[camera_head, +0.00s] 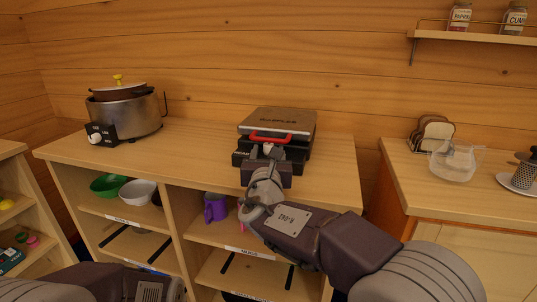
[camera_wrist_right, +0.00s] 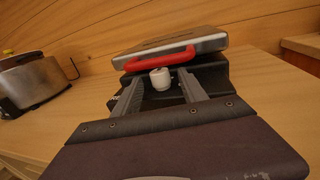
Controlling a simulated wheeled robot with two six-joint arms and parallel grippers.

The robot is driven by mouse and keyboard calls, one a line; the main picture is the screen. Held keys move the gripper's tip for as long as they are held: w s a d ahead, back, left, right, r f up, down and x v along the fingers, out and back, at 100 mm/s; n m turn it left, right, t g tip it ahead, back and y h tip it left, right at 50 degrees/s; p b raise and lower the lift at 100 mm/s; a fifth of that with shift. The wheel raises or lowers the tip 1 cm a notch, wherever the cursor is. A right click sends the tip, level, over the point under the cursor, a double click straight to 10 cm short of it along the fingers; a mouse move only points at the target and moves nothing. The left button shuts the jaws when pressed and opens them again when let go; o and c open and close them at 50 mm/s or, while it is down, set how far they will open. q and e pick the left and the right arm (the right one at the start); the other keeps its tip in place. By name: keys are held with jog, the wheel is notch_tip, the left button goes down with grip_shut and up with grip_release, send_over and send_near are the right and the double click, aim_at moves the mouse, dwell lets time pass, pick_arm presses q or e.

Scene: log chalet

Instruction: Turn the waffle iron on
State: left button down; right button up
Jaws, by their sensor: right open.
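The waffle iron (camera_head: 278,123) stands on the wooden counter, its silver lid lowered and its red handle (camera_head: 269,138) at the front. In the right wrist view the waffle iron (camera_wrist_right: 180,45) fills the upper middle. A white knob (camera_wrist_right: 160,79) is on its dark front, below the red handle. My right gripper (camera_head: 266,154) is in front of the waffle iron. Its two fingers (camera_wrist_right: 164,95) are apart, one on each side of the knob; I cannot tell whether they touch it. My left arm shows at the bottom left; its gripper is not in view.
A slow cooker (camera_head: 124,112) stands at the counter's left end; the counter between it and the waffle iron is clear. Shelves below hold bowls and a purple mug (camera_head: 215,207). The right cabinet holds bread slices (camera_head: 433,131) and a clear container (camera_head: 455,163).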

jog(key=shift+w, duration=0.3)
grip_shut()
jog(key=shift+a+r+h+p, duration=0.15)
jog(key=shift+h+p, duration=0.15)
jog(key=shift+p, duration=0.35)
jog(key=m+g+h+p, duration=0.1)
jog(key=m+h+p, duration=0.1)
jog(key=p, duration=0.3)
jog(key=m+g+h+p, duration=0.1)
jog(key=m+h+p, duration=0.1)
jog(key=h+p, duration=0.2)
jog(key=a+m+g+h+p, duration=0.1)
jog(key=m+h+p, duration=0.2)
jog(key=p, duration=0.3)
jog(key=shift+w+a+g+h, duration=0.1)
jog(key=shift+w+g+h, duration=0.15)
jog(key=shift+g+h, duration=0.15)
jog(key=shift+m+h+p, duration=0.3)
jog(key=shift+p, duration=0.2)
jog(key=shift+f, duration=0.2)
grip_release()
